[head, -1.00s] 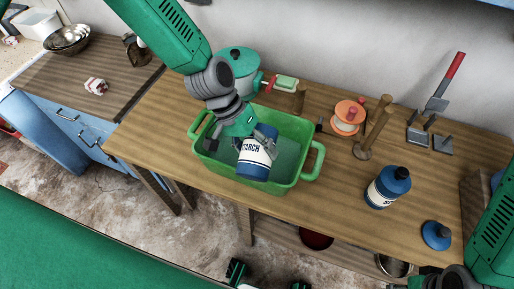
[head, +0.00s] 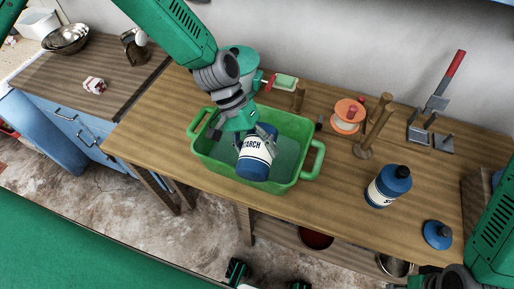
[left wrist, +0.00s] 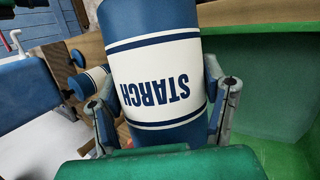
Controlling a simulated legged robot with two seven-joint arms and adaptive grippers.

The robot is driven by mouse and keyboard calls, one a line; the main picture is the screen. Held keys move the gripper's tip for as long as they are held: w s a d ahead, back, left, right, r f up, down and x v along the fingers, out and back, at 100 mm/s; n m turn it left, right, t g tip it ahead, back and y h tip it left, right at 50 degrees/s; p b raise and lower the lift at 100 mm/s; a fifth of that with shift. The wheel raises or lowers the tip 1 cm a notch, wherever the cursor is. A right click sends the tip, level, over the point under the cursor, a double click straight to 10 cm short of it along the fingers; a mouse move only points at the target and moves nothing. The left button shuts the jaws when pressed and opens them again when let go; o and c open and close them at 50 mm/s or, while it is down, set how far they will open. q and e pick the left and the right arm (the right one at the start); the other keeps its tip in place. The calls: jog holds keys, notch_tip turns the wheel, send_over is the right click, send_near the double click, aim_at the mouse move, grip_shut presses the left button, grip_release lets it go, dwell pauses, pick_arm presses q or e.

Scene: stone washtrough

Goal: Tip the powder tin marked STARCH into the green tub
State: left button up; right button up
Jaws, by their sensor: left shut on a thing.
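The powder tin marked STARCH (head: 256,158) is blue with a white label. My left gripper (head: 255,141) is shut on it and holds it over the green tub (head: 313,160), on the wooden bench. The tin looks tilted, its blue end towards the front of the tub; I cannot see its mouth or any powder falling. In the left wrist view the tin (left wrist: 155,65) fills the middle between the fingers (left wrist: 163,112), its lettering upside down. The green tub (left wrist: 285,140) shows at the right there. My right gripper is not in view.
A second blue tin (head: 388,187) with a white label stands to the right, with a loose blue lid (head: 437,234) near the front edge. A teal pot (head: 240,58) stands behind the tub. A wooden post (head: 376,128) and an orange spool (head: 347,117) stand at the back.

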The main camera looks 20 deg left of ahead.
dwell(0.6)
pick_arm(q)
jog(key=shift+w+r+g, duration=0.35)
jog(key=shift+r+g, duration=0.1)
jog(key=shift+g, duration=0.55)
jog(key=shift+n, duration=0.3)
jog(key=shift+w+r+g+b, duration=0.35)
jog(key=shift+g+b, duration=0.15)
jog(key=shift+g, duration=0.2)
jog(key=shift+w+r+h, duration=0.1)
jog(key=shift+h, duration=0.2)
